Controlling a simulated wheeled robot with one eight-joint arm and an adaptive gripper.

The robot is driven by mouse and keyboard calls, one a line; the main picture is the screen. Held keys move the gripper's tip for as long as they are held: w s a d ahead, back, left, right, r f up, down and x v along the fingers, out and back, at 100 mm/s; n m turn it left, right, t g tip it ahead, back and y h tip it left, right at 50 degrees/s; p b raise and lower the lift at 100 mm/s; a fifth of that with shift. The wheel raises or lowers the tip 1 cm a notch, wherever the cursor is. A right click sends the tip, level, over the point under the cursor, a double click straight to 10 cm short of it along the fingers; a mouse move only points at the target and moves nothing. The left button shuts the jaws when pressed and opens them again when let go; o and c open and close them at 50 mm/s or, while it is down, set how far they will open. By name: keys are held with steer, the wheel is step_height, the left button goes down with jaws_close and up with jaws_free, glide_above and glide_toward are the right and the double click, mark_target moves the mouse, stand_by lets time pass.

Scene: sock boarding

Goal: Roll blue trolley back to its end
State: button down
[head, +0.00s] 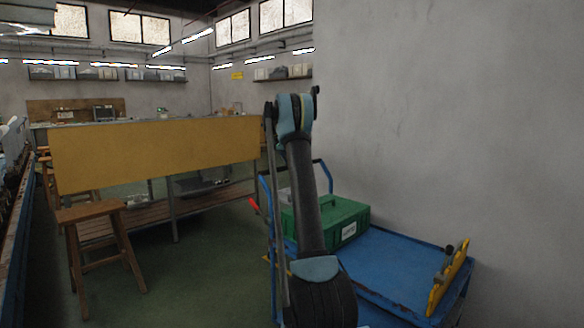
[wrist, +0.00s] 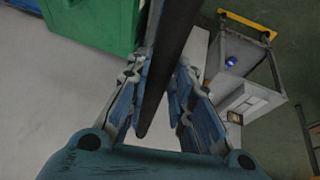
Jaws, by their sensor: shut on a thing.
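The blue trolley (head: 400,268) stands along the wall at the right in the head view, its flat blue deck partly hidden behind my arm. In the wrist view my gripper (wrist: 160,78) is shut on a dark bar (wrist: 172,45), which appears to be the trolley's handle bar. The head view does not show my fingers clearly.
A yellow-fronted workbench (head: 155,152) stands left of the trolley, with a wooden stool (head: 95,210) before it. A grey wall (head: 450,120) runs close along the trolley's right side. Green floor (head: 200,270) is open between bench, stool and trolley.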

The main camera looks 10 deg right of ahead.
steer(key=shift+w+a, duration=0.45)
steer(key=shift+a, duration=0.1)
steer(key=c, duration=1.4)
jaws_free()
steer(key=shift+w+a, duration=0.1)
steer(key=shift+w, duration=0.05)
steer(key=shift+d, duration=0.35)
steer(key=shift+r, duration=0.1)
steer(key=v, duration=1.1)
steer(key=shift+a+r, duration=0.25)
steer(key=shift+s, duration=0.25)
